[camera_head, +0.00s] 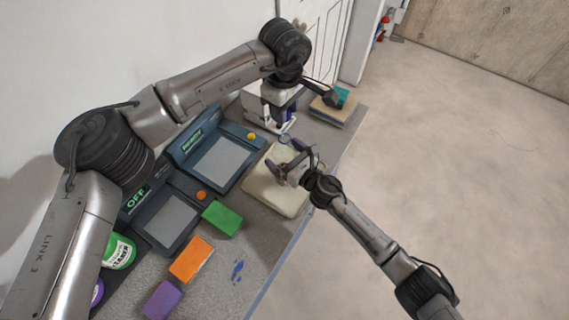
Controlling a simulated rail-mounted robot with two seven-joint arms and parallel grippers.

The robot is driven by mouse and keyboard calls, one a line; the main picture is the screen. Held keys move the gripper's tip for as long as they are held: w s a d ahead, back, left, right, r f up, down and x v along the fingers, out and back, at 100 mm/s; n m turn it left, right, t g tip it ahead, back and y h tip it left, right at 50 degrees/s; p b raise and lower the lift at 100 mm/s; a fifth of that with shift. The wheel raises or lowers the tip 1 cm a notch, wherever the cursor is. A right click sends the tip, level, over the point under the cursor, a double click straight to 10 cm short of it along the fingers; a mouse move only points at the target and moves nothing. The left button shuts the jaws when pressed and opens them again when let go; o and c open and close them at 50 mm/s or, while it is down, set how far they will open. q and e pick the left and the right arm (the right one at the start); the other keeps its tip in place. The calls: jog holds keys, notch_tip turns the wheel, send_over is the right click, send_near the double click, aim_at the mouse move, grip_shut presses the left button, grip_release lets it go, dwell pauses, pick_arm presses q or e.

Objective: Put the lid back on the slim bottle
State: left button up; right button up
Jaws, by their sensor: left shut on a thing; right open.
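My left gripper (288,116) is at the back of the bench, pointing down beside a white device. It is shut on a small dark blue thing, mostly hidden by the gripper; I cannot tell whether this is the lid or the slim bottle. My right gripper (281,159) is open, low over the cream pad (262,192), closer to the front than the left gripper. Its fingers hide part of the pad. I cannot make out the slim bottle or its lid for certain.
Two dark blue panels with grey screens, one reading READY (222,160) and one reading OFF (166,222), stand along the wall. Green (222,218), orange (191,260) and purple (163,300) blocks lie in front. A teal item (341,95) rests on a tan stack (329,113).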

aim_at(285, 131)
jog(key=shift+c, duration=0.5)
jog(key=c, duration=1.2)
pick_arm(q)
jog(key=shift+f, duration=2.5)
pick_arm(e)
jog(key=shift+o, duration=0.2)
pick_arm(q)
jog(key=shift+f, duration=0.1)
jog(key=shift+f, duration=0.8)
jog(key=shift+f, duration=0.6)
